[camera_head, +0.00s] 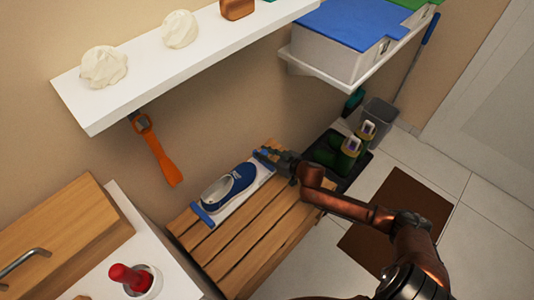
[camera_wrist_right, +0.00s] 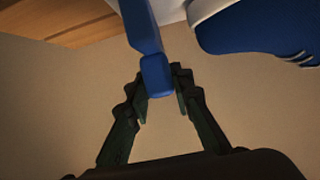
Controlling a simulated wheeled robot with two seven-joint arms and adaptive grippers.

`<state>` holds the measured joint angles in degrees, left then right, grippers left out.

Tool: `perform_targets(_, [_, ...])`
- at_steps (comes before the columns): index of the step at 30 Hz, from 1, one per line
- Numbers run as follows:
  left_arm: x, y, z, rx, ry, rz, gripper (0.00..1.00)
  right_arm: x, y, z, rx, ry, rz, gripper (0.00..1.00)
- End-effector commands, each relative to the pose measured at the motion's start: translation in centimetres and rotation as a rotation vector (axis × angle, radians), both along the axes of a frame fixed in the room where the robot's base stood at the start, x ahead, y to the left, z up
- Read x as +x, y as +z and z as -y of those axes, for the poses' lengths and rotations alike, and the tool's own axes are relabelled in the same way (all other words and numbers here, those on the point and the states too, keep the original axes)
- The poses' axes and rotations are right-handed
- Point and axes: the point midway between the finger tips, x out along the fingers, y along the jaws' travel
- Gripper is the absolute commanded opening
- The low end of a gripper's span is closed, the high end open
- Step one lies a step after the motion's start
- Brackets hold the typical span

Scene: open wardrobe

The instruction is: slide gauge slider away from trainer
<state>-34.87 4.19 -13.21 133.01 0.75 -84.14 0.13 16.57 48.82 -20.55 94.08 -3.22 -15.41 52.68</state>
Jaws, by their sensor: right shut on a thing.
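The blue trainer (camera_head: 229,187) with a white sole lies on the white gauge (camera_head: 239,202) on the slatted wooden bench. A blue end piece sits at the gauge's near left end. My right gripper (camera_head: 270,156) is at the gauge's far right end, partly hiding the blue slider (camera_head: 264,153) there. In the right wrist view my right gripper (camera_wrist_right: 161,100) is shut on the slider's blue tab (camera_wrist_right: 157,75). The trainer (camera_wrist_right: 262,28) shows at the upper right of that view, apart from the fingers. My left gripper is not in view.
The bench (camera_head: 254,232) has bare slats in front of the gauge.

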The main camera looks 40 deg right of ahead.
Motion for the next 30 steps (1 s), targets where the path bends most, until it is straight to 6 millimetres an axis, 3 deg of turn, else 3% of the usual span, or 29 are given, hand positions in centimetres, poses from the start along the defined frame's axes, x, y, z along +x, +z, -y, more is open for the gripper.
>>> perform_targets(1, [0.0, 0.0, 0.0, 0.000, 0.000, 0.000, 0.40, 0.0, -0.1, 0.6, -0.008, -0.010, -0.003, 0.00])
perform_targets(2, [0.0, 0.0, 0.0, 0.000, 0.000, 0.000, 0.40, 0.0, -0.1, 0.6, -0.008, -0.010, -0.003, 0.22])
perform_targets(5, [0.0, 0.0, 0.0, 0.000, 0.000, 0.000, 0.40, 0.0, -0.1, 0.7, -0.008, -0.010, -0.003, 0.29])
perform_targets(20, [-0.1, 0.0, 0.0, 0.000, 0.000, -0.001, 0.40, -0.6, 0.1, 0.5, -0.004, -0.007, -0.002, 0.29])
perform_targets(30, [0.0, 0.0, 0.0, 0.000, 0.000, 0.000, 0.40, -6.5, 2.5, 1.5, -0.006, -0.007, -0.004, 0.29])
